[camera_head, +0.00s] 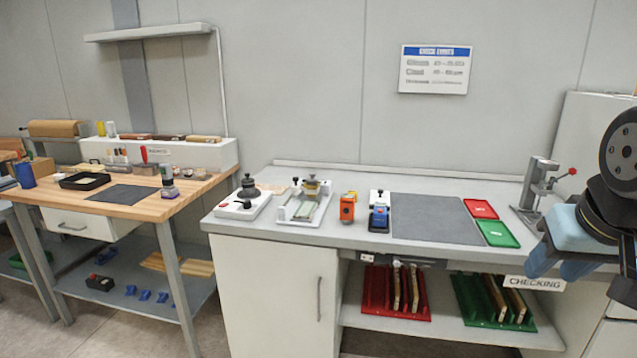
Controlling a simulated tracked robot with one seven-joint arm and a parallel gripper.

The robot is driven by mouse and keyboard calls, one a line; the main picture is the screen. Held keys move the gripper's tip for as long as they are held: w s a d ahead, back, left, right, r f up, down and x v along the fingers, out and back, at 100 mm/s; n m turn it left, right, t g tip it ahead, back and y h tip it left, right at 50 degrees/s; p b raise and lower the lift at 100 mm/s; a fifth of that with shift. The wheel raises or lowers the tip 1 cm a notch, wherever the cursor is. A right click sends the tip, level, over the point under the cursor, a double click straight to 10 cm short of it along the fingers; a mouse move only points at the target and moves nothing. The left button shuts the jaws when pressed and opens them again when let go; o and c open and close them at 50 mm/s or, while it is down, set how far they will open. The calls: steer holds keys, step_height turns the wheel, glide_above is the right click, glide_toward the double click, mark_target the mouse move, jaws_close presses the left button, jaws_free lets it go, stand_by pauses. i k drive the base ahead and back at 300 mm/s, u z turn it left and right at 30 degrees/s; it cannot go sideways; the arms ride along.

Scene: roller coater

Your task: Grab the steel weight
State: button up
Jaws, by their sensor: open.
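I cannot surely pick out the steel weight at this size. One candidate is a small piece with a grey metallic upper part (168,175) near the right front edge of the wooden bench. Another is the brass-and-dark piece (311,186) on the white tray-like device (303,207) on the grey counter. My gripper (557,269) is at the right edge, in front of the counter's right end, with blue fingers pointing down. It is open, with nothing seen between the fingers. It is well to the right of both candidates.
The grey counter (360,234) holds a white device with a black knob (244,198), an orange tool (347,208), a blue-and-white device (379,212), a dark mat (435,218), red (481,208) and green (497,233) trays. A metal lever stand (537,188) stands close to my gripper.

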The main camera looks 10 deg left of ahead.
mark_target(313, 181)
steer(key=u, duration=0.95)
steer(key=k, duration=1.25)
steer(key=u, duration=1.3)
steer(key=i, duration=2.25)
steer(key=z, duration=0.45)
steer(key=i, duration=1.05)
steer(key=z, duration=1.2)
steer(key=i, duration=0.85)
steer(key=z, duration=0.5)
steer(key=k, duration=0.05)
steer(key=z, duration=0.1)
